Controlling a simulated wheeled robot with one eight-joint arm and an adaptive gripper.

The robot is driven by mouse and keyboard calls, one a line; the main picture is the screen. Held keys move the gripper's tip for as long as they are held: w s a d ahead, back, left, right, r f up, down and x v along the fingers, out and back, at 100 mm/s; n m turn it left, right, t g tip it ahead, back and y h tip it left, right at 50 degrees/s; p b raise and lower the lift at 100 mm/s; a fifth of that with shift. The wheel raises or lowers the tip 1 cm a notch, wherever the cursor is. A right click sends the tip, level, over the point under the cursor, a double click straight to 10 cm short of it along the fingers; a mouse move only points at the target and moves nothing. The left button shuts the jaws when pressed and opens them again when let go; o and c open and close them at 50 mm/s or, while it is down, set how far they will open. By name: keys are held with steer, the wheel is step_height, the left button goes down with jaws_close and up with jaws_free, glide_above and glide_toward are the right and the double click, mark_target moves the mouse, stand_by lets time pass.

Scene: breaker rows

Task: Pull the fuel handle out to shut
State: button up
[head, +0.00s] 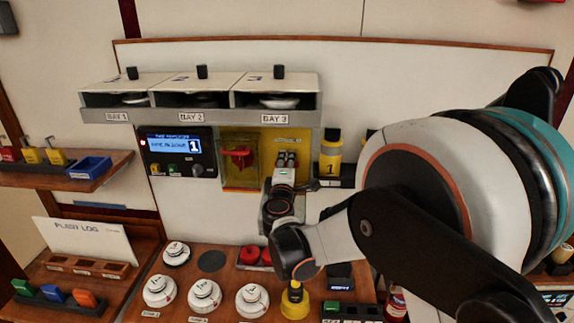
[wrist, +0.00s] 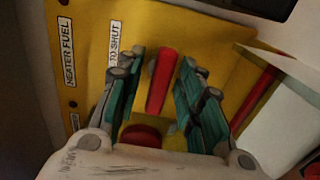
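The fuel panel is a yellow plate (wrist: 105,35) with the labels "HEATER FUEL" and "TO SHUT"; part of the second label is hidden. A red handle (wrist: 163,80) stands out from it in the middle of the wrist view. My gripper (wrist: 162,66) is open, with one teal-padded finger on each side of the handle. Gaps show at the sides; I cannot tell how deep the handle sits between the fingers. In the head view my gripper (head: 285,162) is in front of the yellow plate (head: 285,138) and hides the handle.
Left of the plate is a clear yellow-framed box (head: 240,172) with a red part inside, then a dark display unit (head: 182,152). Bay shelves (head: 200,116) overhang above. A yellow canister (head: 330,158) stands to the right. White round pieces (head: 204,295) sit on the bench below.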

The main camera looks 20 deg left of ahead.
jaws_close()
steer(key=shift+b+v, duration=0.5)
steer(key=shift+v, duration=1.7)
steer(key=shift+f, duration=0.1)
steer(key=shift+o, duration=1.1)
jaws_free()
steer(key=shift+s, duration=0.1)
steer(key=v, duration=1.2)
